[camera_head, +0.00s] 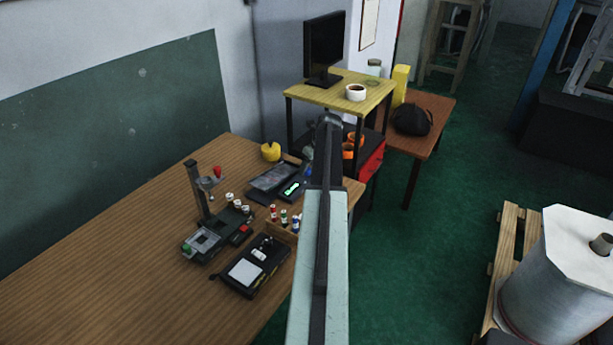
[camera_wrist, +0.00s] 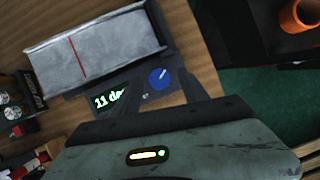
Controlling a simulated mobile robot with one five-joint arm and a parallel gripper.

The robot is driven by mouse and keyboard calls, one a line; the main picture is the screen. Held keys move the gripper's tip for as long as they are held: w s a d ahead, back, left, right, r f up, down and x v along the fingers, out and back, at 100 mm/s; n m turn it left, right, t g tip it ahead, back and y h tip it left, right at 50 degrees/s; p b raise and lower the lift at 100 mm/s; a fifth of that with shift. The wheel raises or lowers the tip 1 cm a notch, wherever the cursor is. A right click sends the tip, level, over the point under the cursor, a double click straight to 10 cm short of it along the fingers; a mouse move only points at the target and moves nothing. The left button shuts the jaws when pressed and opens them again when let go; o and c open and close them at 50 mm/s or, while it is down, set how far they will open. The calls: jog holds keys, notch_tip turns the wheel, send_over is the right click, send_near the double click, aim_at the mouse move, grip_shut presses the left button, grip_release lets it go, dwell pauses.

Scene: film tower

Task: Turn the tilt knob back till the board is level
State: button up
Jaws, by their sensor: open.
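The tilt board (camera_wrist: 95,48) is a grey slab with a red line across it, at the upper left of the wrist view. The blue tilt knob (camera_wrist: 160,78) has a white pointer mark slanting to upper right. My gripper (camera_wrist: 162,96) is open, its two dark fingers either side of the knob's near side; I cannot tell whether they touch it. In the head view, the board (camera_head: 272,177) and blue knob (camera_head: 308,173) are at the bench's far end, beside my arm.
The wooden bench (camera_head: 110,240) also holds a stand with a red knob (camera_head: 217,171), several small bottles (camera_head: 283,216), a dark device (camera_head: 253,269) and a yellow object (camera_head: 270,151). An orange cup (camera_wrist: 298,14) is at upper right. A yellow-topped table (camera_head: 330,92) stands behind.

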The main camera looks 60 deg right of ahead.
jog(key=shift+w+f, duration=0.15)
jog(key=shift+f, duration=0.45)
jog(key=shift+r, duration=0.15)
grip_shut()
jog(key=shift+w, duration=0.1)
